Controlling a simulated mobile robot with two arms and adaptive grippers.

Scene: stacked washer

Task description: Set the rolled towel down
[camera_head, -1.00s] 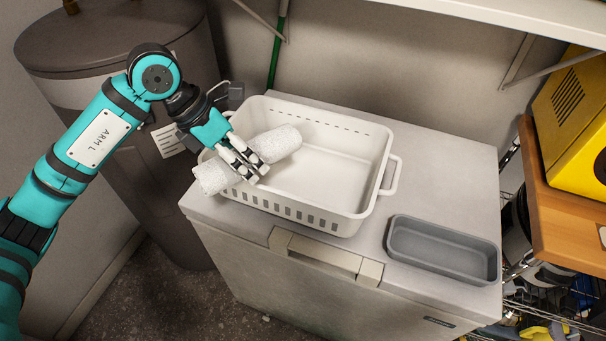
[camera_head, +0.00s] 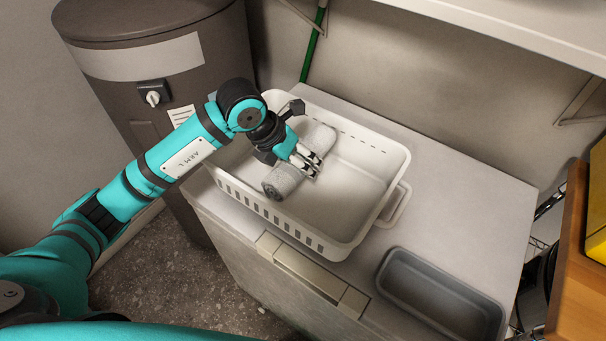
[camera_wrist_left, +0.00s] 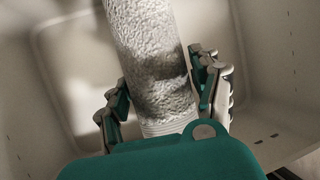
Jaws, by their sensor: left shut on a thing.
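The rolled towel (camera_head: 283,181) is a pale, textured roll inside the left part of the white basket (camera_head: 362,217). My left gripper (camera_head: 312,163) is shut on the towel near its middle, and its fingers cover part of it. In the left wrist view the towel (camera_wrist_left: 150,50) runs up between the two fingers (camera_wrist_left: 165,95), with the basket's pale floor and walls around it. I cannot tell whether the towel touches the basket floor. My right gripper is not in view.
The basket stands on a white chest freezer (camera_head: 470,215). A grey tray (camera_head: 440,295) lies to its right on the lid. A dark cylindrical tank (camera_head: 150,65) stands behind my left arm. The basket's right part is empty.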

